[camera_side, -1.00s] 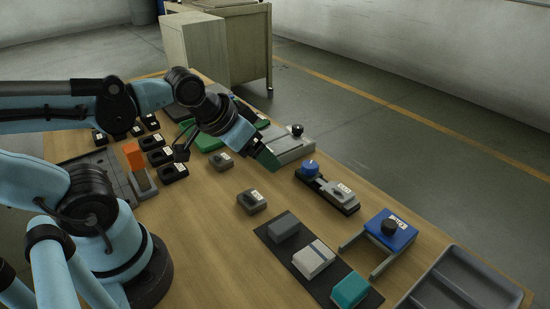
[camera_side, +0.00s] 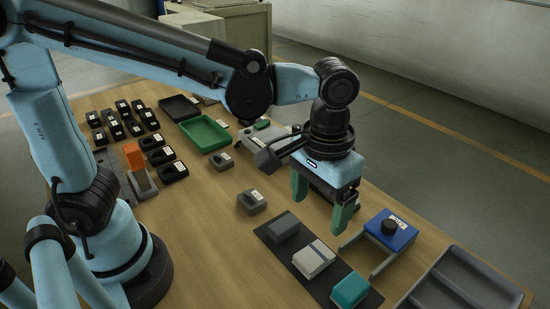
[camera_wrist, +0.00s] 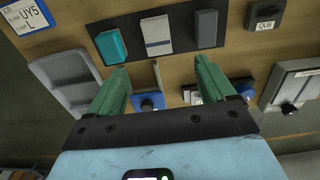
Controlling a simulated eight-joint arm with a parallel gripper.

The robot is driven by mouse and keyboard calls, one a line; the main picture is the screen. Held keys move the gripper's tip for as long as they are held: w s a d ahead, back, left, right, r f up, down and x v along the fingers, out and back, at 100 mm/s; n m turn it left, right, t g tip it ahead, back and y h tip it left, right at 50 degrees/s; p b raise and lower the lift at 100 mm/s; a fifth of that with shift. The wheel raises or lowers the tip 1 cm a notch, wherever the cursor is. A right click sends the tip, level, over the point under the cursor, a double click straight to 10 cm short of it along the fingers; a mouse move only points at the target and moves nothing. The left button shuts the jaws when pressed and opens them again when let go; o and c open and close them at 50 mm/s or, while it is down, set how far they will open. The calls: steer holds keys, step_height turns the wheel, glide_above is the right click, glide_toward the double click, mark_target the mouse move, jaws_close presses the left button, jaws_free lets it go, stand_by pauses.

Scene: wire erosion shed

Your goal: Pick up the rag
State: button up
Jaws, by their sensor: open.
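A dark mat (camera_side: 318,287) holds three small items in a row: a grey block (camera_side: 284,227), a pale folded-looking piece with a stripe (camera_side: 314,260), and a teal block (camera_side: 350,290). The pale piece looks most like a folded rag, but I cannot be sure. In the wrist view the pale piece (camera_wrist: 156,34) lies between the teal block (camera_wrist: 112,46) and the grey block (camera_wrist: 205,28). My gripper (camera_side: 320,202) has green fingers, spread apart and empty. It hangs above the table, beyond the mat, fingers pointing down. The wrist view shows both fingers (camera_wrist: 161,66) apart.
A blue fixture with a black knob and two prongs (camera_side: 390,230) stands right of the mat. A grey divided tray (camera_side: 465,285) is at the front right. A small grey labelled block (camera_side: 251,201) is left of the mat. A green tray (camera_side: 205,134) and several black labelled holders sit farther back.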

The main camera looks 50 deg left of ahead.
mark_target(315, 254)
steer(key=shift+d+f, duration=0.15)
steer(key=shift+f, duration=2.9)
steer(key=shift+d+f, duration=0.15)
steer(key=shift+f, duration=2.85)
steer(key=c, duration=1.1)
